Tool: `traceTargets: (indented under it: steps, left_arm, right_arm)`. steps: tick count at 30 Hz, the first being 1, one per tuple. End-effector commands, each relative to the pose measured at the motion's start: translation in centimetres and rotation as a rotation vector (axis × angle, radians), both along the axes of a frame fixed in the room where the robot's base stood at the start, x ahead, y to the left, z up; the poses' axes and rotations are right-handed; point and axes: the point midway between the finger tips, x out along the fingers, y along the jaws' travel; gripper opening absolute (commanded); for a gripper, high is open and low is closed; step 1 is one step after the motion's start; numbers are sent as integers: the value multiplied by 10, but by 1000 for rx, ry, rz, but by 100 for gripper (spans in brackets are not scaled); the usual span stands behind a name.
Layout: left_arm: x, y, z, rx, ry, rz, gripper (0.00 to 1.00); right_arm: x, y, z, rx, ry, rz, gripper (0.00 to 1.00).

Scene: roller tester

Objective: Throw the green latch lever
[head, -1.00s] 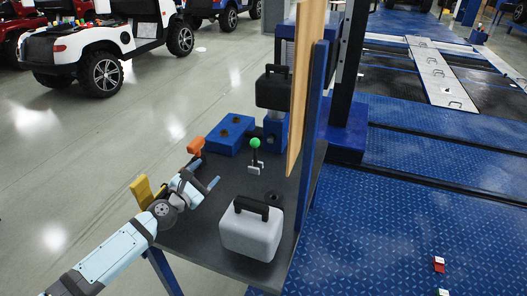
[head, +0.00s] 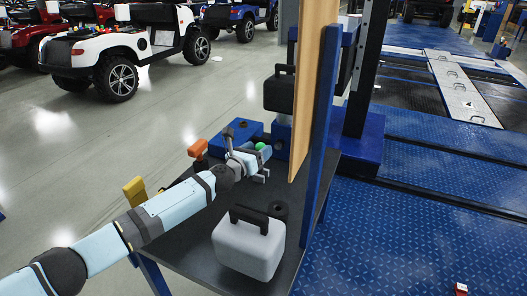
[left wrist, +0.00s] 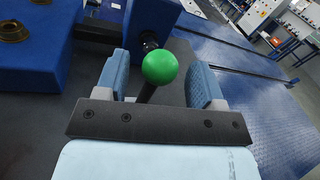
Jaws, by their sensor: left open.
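The green latch lever has a round green knob (left wrist: 160,67) on a dark stem. In the head view the knob (head: 261,146) shows just past my left gripper, which hides most of the stem and base. My left gripper (left wrist: 163,80) is open, with one blue finger on each side of the knob and visible gaps on both sides. In the head view my left gripper (head: 258,162) is over the dark table at the lever. Contact with the stem cannot be told. My right gripper is in neither view.
A white case with a black handle (head: 248,248) stands on the dark table (head: 195,235) near the front. A blue block (head: 226,136), an orange handle (head: 198,148) and a yellow handle (head: 134,190) are nearby. A wooden panel (head: 312,80) rises on the right.

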Motion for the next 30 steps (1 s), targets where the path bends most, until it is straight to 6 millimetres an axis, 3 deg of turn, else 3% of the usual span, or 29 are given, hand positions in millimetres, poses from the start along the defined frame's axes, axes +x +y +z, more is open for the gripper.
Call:
traceTargets:
  steps: [6, 17, 26, 30]
  left_arm:
    - [22, -15, -1, -1, -1, -1, 62]
    - [27, -18, 0, 0, 0, 0, 62]
    - [26, -18, 0, 0, 0, -1, 0]
    - [26, -18, 0, -2, 1, 0, 0]
  right_arm:
    - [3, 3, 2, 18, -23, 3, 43]
    - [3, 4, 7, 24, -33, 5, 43]
    - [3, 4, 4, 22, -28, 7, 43]
    - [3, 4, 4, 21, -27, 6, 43]
